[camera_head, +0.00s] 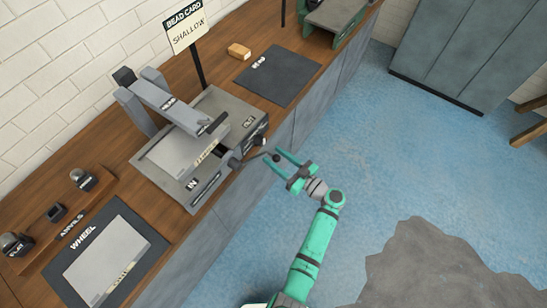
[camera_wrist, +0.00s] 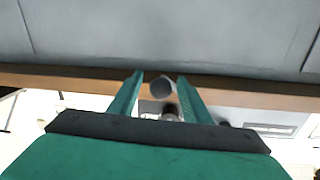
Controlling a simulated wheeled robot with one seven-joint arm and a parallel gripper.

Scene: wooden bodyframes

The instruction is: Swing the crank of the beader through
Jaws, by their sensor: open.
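The grey beader (camera_head: 165,105) stands on the wooden bench, on a plate marked IN and OUT. A grey sheet panel (camera_head: 172,160) lies on the plate at its IN side. In the wrist view, a grey round end (camera_wrist: 162,86) shows between the open fingers (camera_wrist: 160,78).
A sign reading BEAD CARD SHALLOW (camera_head: 187,27) stands behind the beader. A dark mat (camera_head: 280,75), a wooden block (camera_head: 239,51), a WHEEL mat (camera_head: 140,238) and anvils (camera_head: 83,178) lie along the bench. The blue floor in front is open.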

